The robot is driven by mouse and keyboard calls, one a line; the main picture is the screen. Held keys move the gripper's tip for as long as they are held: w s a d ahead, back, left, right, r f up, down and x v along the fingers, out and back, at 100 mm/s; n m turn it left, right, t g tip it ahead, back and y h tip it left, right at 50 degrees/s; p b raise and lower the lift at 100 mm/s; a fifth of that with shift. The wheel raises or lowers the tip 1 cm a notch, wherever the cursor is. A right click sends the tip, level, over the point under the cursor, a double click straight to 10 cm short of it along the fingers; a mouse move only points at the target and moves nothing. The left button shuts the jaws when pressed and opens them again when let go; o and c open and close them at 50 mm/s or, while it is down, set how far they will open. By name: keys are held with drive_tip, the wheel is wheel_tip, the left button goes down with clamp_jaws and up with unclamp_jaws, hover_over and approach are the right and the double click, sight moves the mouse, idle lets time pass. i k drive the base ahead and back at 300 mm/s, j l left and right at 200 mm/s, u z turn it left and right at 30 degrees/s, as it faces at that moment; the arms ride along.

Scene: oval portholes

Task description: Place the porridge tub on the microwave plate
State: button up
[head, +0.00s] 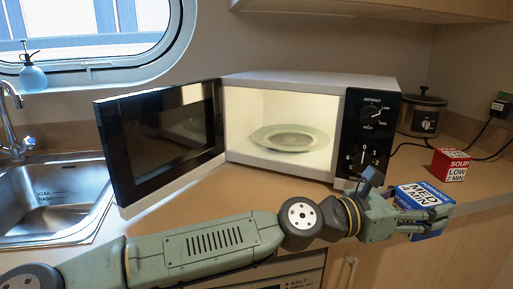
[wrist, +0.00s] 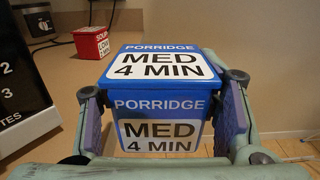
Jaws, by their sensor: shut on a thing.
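The porridge tub (wrist: 160,104) is a blue box with white labels reading "PORRIDGE MED 4 MIN". My gripper (wrist: 165,125) is shut on it, with one finger on each side. In the head view the tub (head: 424,196) is at the right, at the counter's front edge, in front of the microwave's right side. The microwave (head: 375,125) has its door (head: 160,140) swung open to the left. The pale round microwave plate (head: 290,137) lies inside the lit cavity and looks empty. Whether the tub touches the counter cannot be told.
A red soup box (head: 450,165) stands on the counter to the right, also in the wrist view (wrist: 92,42). A slow cooker (head: 421,115) with cables is behind it. A sink (head: 55,200) is at the left. The open door blocks the space left of the cavity.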

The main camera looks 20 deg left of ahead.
sight(291, 136)
drive_tip(key=i+l+u, duration=0.15)
drive_tip(key=u, duration=0.25)
drive_tip(key=i+l+u, duration=0.1)
drive_tip(key=l+u, duration=0.3)
drive_tip(key=i+l+u, duration=0.15)
drive_tip(key=l+u, duration=0.5)
drive_tip(key=l, duration=0.15)
drive_tip(key=i+l+u, duration=0.1)
drive_tip(key=l+u, duration=0.2)
drive_tip(key=l, duration=0.1)
